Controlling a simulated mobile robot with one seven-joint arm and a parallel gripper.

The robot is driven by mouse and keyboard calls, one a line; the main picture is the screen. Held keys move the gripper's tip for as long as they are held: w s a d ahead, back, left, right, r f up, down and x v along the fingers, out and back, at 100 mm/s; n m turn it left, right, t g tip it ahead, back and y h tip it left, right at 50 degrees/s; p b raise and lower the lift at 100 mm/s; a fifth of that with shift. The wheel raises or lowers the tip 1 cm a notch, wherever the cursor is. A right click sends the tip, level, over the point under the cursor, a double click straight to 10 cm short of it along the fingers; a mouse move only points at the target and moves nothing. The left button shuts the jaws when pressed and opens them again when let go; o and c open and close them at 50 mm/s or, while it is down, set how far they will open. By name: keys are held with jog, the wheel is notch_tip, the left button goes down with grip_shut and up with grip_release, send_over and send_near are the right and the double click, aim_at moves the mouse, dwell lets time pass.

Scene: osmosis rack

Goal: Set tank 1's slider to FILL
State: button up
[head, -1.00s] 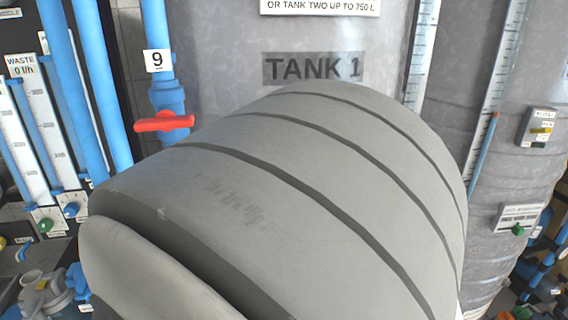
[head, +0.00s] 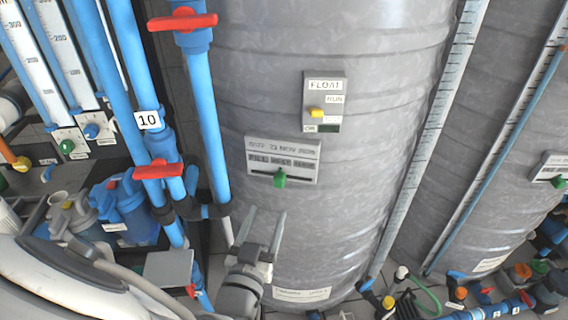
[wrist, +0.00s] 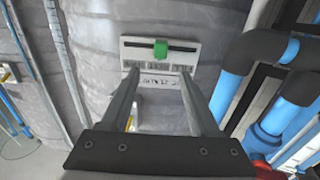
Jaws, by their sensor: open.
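Tank 1 (head: 400,60) is the large grey tank in the middle of the head view. Its slider panel (head: 310,147) is a pale plate on the tank's front, with FILL at the left end of its labels. The green slider knob (head: 280,179) stands near the middle of the dark slot, under the middle label. The knob also shows in the wrist view (wrist: 160,48), where the panel appears upside down. My gripper (head: 262,225) is open and empty, below the panel in the head view. In the wrist view its fingers (wrist: 159,73) point toward the panel, one each side of the knob, apart from it.
A float box (head: 323,88) with a yellow knob sits above the panel. Blue pipes with red valve handles (head: 158,170) run left of the tank, close to my arm. Black-and-blue pipes (wrist: 238,62) stand at right in the wrist view. A second tank (head: 490,130) stands at right.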

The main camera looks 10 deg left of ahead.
aim_at(278, 183)
jog(key=w, duration=0.7)
jog(key=w+d+b, duration=0.1)
jog(key=w, duration=0.2)
jog(key=shift+w, duration=0.4)
grip_shut()
dwell(0.8)
